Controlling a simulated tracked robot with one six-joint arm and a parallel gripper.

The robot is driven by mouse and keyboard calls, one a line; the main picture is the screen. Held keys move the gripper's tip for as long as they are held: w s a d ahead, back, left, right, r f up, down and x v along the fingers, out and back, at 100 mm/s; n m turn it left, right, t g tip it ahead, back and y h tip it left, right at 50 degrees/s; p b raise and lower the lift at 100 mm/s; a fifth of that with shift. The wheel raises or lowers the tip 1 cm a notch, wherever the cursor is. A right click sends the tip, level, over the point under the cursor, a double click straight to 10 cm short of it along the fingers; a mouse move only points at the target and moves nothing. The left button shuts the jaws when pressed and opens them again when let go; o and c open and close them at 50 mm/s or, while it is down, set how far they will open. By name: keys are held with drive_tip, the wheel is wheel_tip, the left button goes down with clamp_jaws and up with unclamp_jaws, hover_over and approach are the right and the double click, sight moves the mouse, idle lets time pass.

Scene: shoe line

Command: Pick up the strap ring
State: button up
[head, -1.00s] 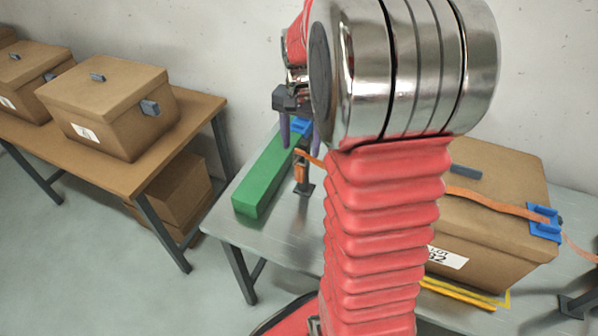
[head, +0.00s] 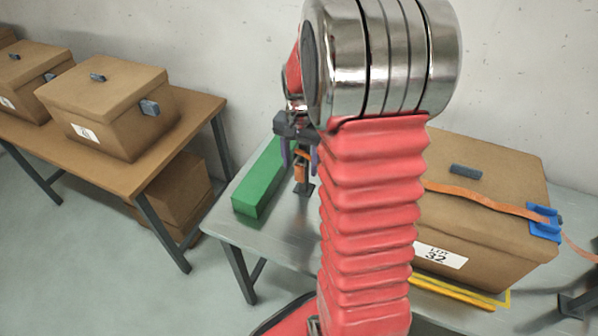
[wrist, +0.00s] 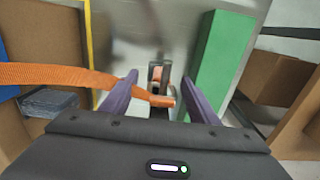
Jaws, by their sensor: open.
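An orange strap (wrist: 60,75) comes in from the left in the wrist view. Its looped end (wrist: 164,100), which looks like the strap ring, lies between my gripper's two purple fingers. My gripper (wrist: 159,78) is open, with the fingers on either side of this end; I cannot tell whether either one touches it. Just beyond, a small dark stand (wrist: 156,86) has an orange part on top. In the head view my gripper (head: 299,160) is low over the stand (head: 303,188), and the orange end (head: 303,154) shows between the fingers. My arm hides part of the strap.
A green block (head: 262,180) lies along the left of the grey table (head: 285,235), close to the gripper's right in the wrist view. A cardboard box (head: 490,225) carries the strap and a blue clip (head: 544,222). A brown table (head: 110,165) with boxes stands at left.

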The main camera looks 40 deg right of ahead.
sight(300, 165)
drive_tip(key=shift+f, duration=1.6)
drive_tip(key=shift+c, duration=0.2)
drive_tip(key=c, duration=1.1)
drive_tip(key=shift+r, duration=0.1)
drive_tip(key=shift+w+r, duration=0.1)
drive_tip(key=shift+r, duration=0.35)
drive_tip(key=s+a, duration=0.3)
drive_tip(key=a, duration=0.2)
drive_tip(key=s+a, duration=0.3)
drive_tip(key=a, duration=0.2)
drive_tip(key=s+a, duration=0.3)
drive_tip(key=a, duration=0.2)
drive_tip(key=shift+s+a+r, duration=0.15)
drive_tip(key=shift+a+r, duration=0.1)
